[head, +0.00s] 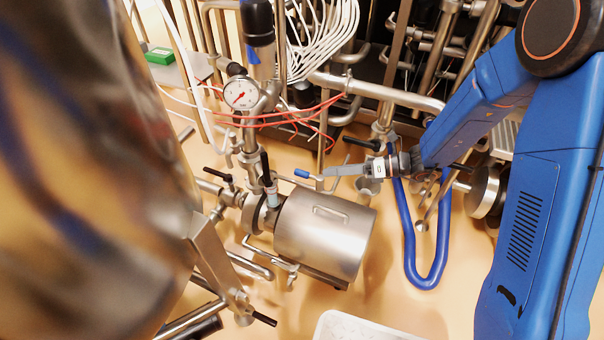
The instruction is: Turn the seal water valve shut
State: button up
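A small valve with a blue lever (302,173) sits above the steel motor housing (325,235); I cannot read a label that names it the seal water valve. Its lever points left, on a thin pipe. My gripper (328,171) reaches in from the right, with its grey fingers pointing left. The fingertips are close to the right end of the blue lever; I cannot tell whether they touch it. The fingers are seen from the side, so their opening is hidden. Other valves with black levers (266,168) stand to the left.
A pressure gauge (241,94) stands on the pipe at upper left. A blue hose (428,281) loops below the gripper. A large blurred steel vessel (80,190) fills the left. A white tray (355,328) lies at the bottom. White cables and red wires hang behind.

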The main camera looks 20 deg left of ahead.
aim_at(302, 174)
jog(key=x, duration=1)
jog(key=shift+a+f, duration=0.2)
jog(key=shift+a, duration=0.15)
jog(key=shift+s, duration=0.1)
grip_shut()
